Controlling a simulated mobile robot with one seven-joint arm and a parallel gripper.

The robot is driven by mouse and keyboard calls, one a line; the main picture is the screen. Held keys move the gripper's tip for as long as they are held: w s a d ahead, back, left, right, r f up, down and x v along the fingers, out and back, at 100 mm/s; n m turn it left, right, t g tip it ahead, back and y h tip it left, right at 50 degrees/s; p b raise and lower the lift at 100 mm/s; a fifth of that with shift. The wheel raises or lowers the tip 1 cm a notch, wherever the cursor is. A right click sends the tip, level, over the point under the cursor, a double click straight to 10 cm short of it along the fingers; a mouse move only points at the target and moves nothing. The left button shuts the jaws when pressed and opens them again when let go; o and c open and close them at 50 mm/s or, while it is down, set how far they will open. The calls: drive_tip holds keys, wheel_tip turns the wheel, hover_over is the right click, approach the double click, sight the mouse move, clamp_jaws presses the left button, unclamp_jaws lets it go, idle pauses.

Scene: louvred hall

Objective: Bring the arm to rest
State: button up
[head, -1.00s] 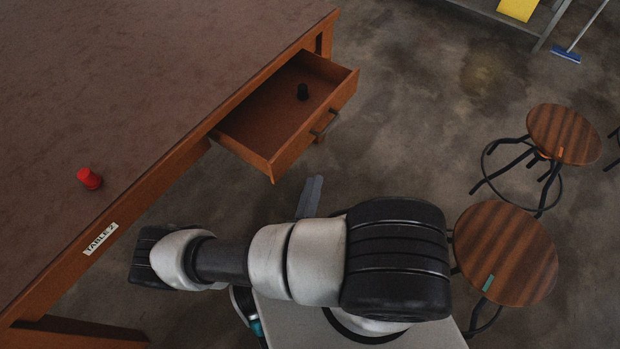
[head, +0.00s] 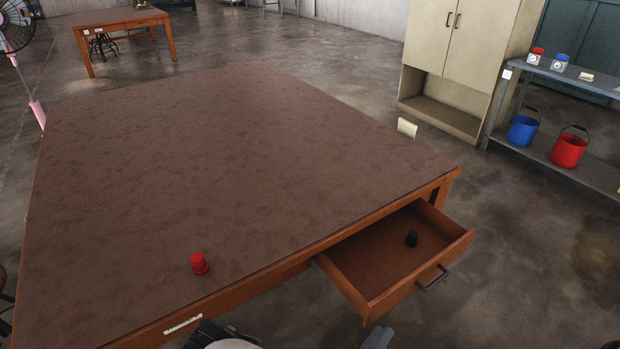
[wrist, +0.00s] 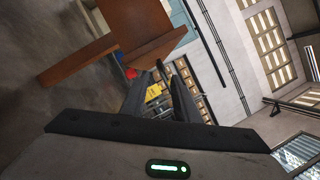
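My gripper (wrist: 163,75) shows in the wrist view with its two dark fingers apart. Nothing is held between them; the distant background shows through the gap. In the head view only small parts of my arm show at the bottom edge, below the table and drawer. A wooden table (head: 230,150) fills the middle of the head view. Its drawer (head: 400,292) is pulled open at the front right, with a small black object (head: 411,239) inside. A small red object (head: 199,263) stands on the table top near the front edge.
Behind are a pale cabinet (head: 470,45) and a grey shelf (head: 590,178) with a blue bucket (head: 522,132) and a red bucket (head: 567,151). A fan (head: 17,25) stands at the far left. Floor right of the drawer is clear.

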drive_tip(key=s+r+n+g+y+p, duration=0.2)
drive_tip(key=r+n+p, duration=0.4)
drive_tip(key=r+n, duration=0.5)
drive_tip(key=s+a+r+n+g+y+p, duration=0.1)
drive_tip(key=r+n+g+y+p, duration=0.3)
drive_tip(key=r+n, duration=0.7)
drive_tip(key=s+a+r+n+g+y+p, duration=0.1)
drive_tip(key=s+r+n+g+y+p, duration=0.3)
drive_tip(key=r, duration=3.6)
drive_tip(key=n+y+p, duration=0.3)
drive_tip(key=n+p, duration=0.2)
drive_tip(key=n, duration=0.1)
drive_tip(key=shift+a+r+n, duration=0.15)
drive_tip(key=shift+a+n, duration=0.05)
drive_tip(key=shift+n, duration=0.2)
drive_tip(key=shift+a, duration=0.1)
